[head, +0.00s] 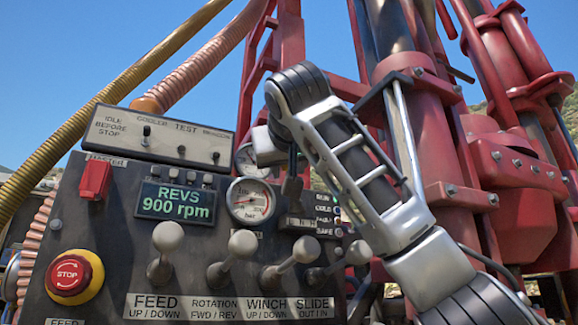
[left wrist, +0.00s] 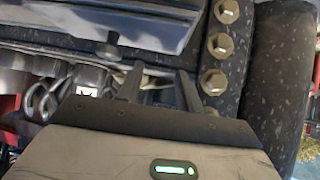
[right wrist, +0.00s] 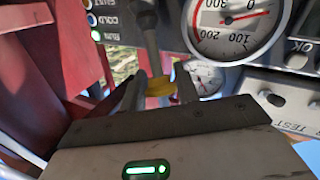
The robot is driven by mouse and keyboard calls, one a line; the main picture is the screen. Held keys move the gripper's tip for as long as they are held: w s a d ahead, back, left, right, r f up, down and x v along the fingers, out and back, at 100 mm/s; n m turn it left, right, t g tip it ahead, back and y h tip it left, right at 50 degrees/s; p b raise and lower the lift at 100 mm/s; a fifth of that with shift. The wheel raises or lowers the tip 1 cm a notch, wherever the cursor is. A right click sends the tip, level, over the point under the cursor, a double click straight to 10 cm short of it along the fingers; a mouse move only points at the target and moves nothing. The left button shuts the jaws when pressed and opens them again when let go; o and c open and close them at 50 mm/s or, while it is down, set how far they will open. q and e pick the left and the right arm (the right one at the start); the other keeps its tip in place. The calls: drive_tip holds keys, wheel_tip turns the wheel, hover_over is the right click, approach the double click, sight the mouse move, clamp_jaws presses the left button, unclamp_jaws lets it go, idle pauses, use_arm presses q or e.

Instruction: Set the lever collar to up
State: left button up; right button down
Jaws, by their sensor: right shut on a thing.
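The dark lever (head: 293,165) rises from a slotted plate marked with letters on the control panel, right of the round gauge. My right gripper (head: 284,136) is at the top of this lever, and its own body hides much of it. In the right wrist view the lever shaft (right wrist: 149,45) runs down to a yellow collar (right wrist: 160,87) between the fingers, and the gripper (right wrist: 158,92) is shut on it. The collar is hidden in the head view. My left gripper (left wrist: 158,88) shows only in the left wrist view, fingers apart with nothing clearly between them.
Several round-knobbed levers (head: 235,256) stand along the panel front below. A red stop button (head: 70,274) is at the left. A pressure gauge (head: 251,201) and a switch box (head: 160,135) are close to the right gripper. Red machinery (head: 500,170) stands at the right.

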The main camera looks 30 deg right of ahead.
use_arm(q)
drive_tip(key=shift+d, duration=0.1)
use_arm(e)
drive_tip(key=shift+s+a+r, duration=0.2)
drive_tip(key=shift+s+r, duration=0.05)
drive_tip(key=shift+r, duration=0.45)
drive_tip(key=c, duration=1)
unclamp_jaws()
drive_tip(key=shift+a, duration=0.1)
drive_tip(key=shift+c, duration=0.2)
drive_tip(key=shift+s+f, duration=0.1)
drive_tip(key=shift+s, duration=0.1)
use_arm(q)
drive_tip(key=f+b, duration=0.1)
drive_tip(key=b, duration=0.1)
drive_tip(key=f+b, duration=0.1)
drive_tip(key=b, duration=0.1)
drive_tip(key=shift+w+d+b, duration=0.2)
drive_tip(key=shift+d+b, duration=0.1)
use_arm(e)
drive_tip(key=v, duration=1.5)
drive_tip(key=shift+s+a, duration=0.2)
drive_tip(key=shift+s, duration=0.1)
